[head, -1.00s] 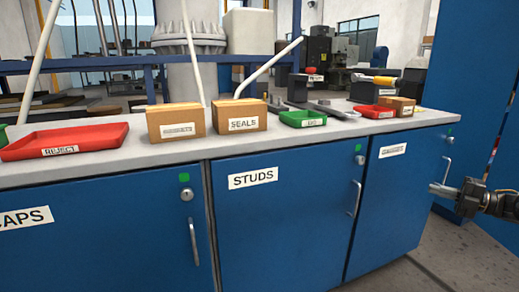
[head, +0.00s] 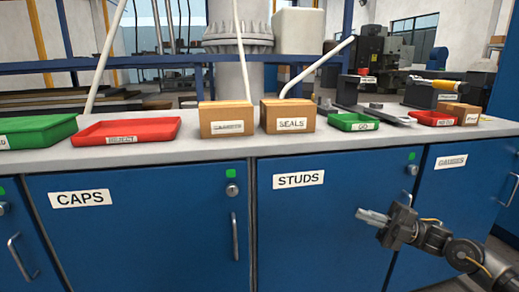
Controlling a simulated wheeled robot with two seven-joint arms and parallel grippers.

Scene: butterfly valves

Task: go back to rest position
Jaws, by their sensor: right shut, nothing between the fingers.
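My right gripper (head: 374,217) is in the lower right of the head view, shut and empty. It is held in front of the blue cabinet doors, with its fingers pointing left. It overlaps the right part of the STUDS door (head: 310,230) in the picture; I see no contact with the door or its handle. My left gripper is not in view.
A grey worktop (head: 225,146) runs across above the CAPS door (head: 130,235) and other blue doors with handles.

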